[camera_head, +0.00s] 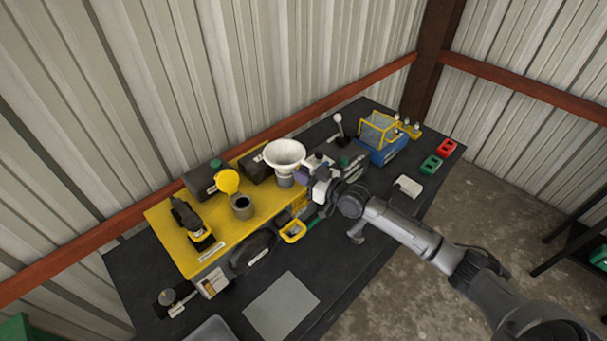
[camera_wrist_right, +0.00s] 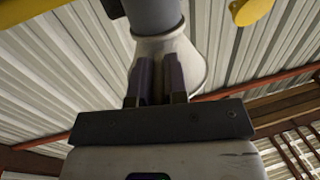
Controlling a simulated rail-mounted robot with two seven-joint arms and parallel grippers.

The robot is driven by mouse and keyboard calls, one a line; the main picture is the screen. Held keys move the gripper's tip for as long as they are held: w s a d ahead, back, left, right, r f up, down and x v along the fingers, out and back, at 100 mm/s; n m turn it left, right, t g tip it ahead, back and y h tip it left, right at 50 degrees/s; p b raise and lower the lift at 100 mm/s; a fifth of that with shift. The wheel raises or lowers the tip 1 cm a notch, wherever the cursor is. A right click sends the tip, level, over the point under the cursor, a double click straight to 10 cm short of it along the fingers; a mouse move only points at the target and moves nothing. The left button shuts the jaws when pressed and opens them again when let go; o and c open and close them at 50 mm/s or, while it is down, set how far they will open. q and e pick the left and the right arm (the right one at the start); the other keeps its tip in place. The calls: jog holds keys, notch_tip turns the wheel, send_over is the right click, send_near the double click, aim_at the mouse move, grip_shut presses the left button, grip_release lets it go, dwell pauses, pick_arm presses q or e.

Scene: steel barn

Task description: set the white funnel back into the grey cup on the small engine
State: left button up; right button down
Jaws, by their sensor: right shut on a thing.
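The white funnel (camera_head: 284,153) is upright above the yellow top of the small engine (camera_head: 186,252), with its wide mouth up. My right gripper (camera_head: 304,174) is shut on it from the right, below the mouth. In the right wrist view the two fingers (camera_wrist_right: 160,80) close on the funnel's white body (camera_wrist_right: 195,68); a grey cylindrical part (camera_wrist_right: 153,17) joins its narrow end. I cannot tell whether that is its own neck. The grey cup (camera_head: 243,207), open and dark inside, stands on the engine to the funnel's left and nearer. My left gripper is not in view.
A yellow round lid (camera_head: 228,181) stands up beside the cup; black blocks (camera_head: 201,180) sit behind it. A black and yellow tool (camera_head: 190,220) is at the left. A blue box with a yellow frame (camera_head: 381,146) is at the right. A grey sheet (camera_head: 281,306) lies in front.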

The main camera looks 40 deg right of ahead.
jog(key=c, duration=1.1)
grip_release()
jog(key=shift+b+v, duration=0.8)
jog(key=shift+v, duration=6.15)
jog(key=shift+a+r, duration=0.1)
jog(key=shift+r, duration=0.05)
notch_tip(320, 180, up, 5)
jog(key=p, duration=0.5)
